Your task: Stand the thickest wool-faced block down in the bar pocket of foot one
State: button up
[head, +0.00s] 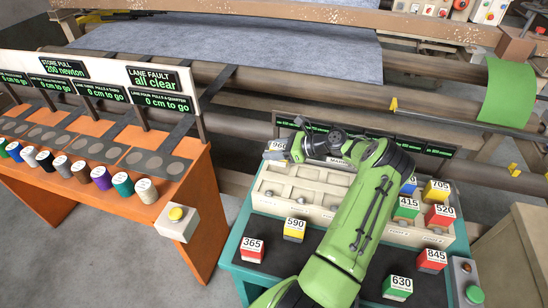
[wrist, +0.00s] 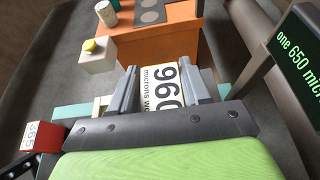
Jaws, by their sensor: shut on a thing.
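My gripper (head: 284,151) is shut on the block marked 960 (head: 277,145), at the far left end of the beige rack. In the wrist view, the white 960 face (wrist: 163,86) shows between the two grey fingers of my gripper (wrist: 165,98). The beige rack (head: 262,201) has recessed pockets, some with small round knobs. My arm covers its middle. A dark sign reading "one 650" (wrist: 300,55) stands to the right of the held block in the wrist view. I cannot make out the bar pocket or the block's lower end.
Blocks 365 (head: 251,250), 590 (head: 294,230), 630 (head: 397,288) and 845 (head: 432,261) stand on the dark front surface. Blocks 415 (head: 405,208), 520 (head: 440,217) and 705 (head: 437,191) stand at the rack's right. An orange bench (head: 190,205) with coloured spools is left.

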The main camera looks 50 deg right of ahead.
notch_tip(320, 180, down, 3)
jog(key=shift+r, duration=0.1)
jog(key=o, duration=1.1)
jog(key=shift+o, duration=0.2)
